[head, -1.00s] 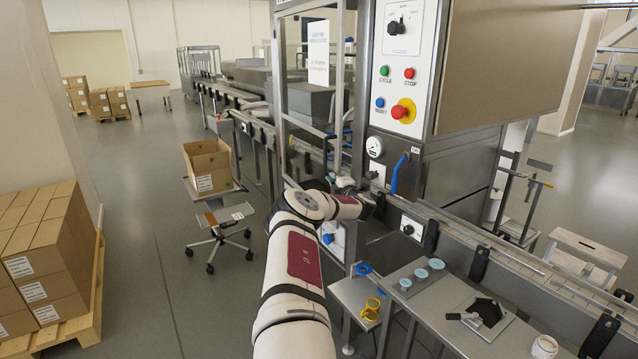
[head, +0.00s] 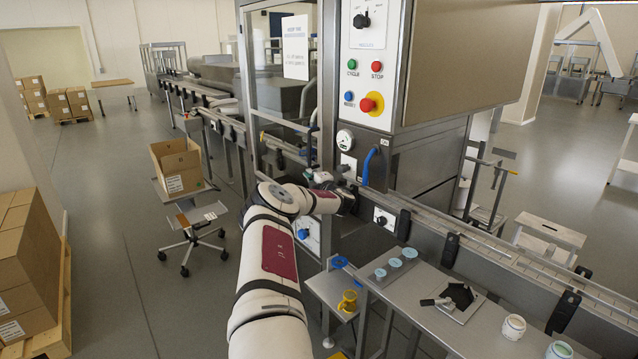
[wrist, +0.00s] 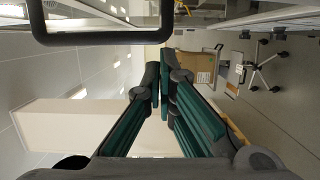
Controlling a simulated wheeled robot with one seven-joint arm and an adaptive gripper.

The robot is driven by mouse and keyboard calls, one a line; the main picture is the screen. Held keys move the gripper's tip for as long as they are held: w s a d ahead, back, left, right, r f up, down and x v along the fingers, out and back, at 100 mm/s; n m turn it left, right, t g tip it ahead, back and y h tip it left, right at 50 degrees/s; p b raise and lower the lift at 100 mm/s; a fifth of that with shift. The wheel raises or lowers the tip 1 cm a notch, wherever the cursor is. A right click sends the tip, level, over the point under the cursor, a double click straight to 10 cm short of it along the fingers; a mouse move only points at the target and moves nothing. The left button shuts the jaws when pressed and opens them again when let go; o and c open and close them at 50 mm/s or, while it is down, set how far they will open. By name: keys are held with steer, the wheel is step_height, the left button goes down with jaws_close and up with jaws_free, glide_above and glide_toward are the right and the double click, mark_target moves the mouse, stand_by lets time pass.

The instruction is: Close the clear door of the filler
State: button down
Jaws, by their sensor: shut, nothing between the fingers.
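The clear door (head: 262,95) of the filler is a see-through panel in a grey metal frame, left of the control panel, with a white notice behind or on it. It appears to stand out from the machine; how far it is open is hard to tell. A grey curved handle (head: 311,122) shows near its right side. My gripper (head: 318,178) is low by the door's lower right side, small and partly hidden by my wrist. In the wrist view my gripper's teal-padded fingers (wrist: 164,78) are together and empty. A dark U-shaped bar (wrist: 100,38), perhaps a handle, crosses above them, apart from the fingertips.
The control panel (head: 372,60) and a blue handle (head: 368,166) are right of my gripper. A conveyor (head: 480,245) runs to the lower right. A chair carrying an open carton (head: 176,168) stands left; floor between is free.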

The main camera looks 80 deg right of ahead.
steer(key=v, duration=1)
steer(key=shift+a, duration=0.15)
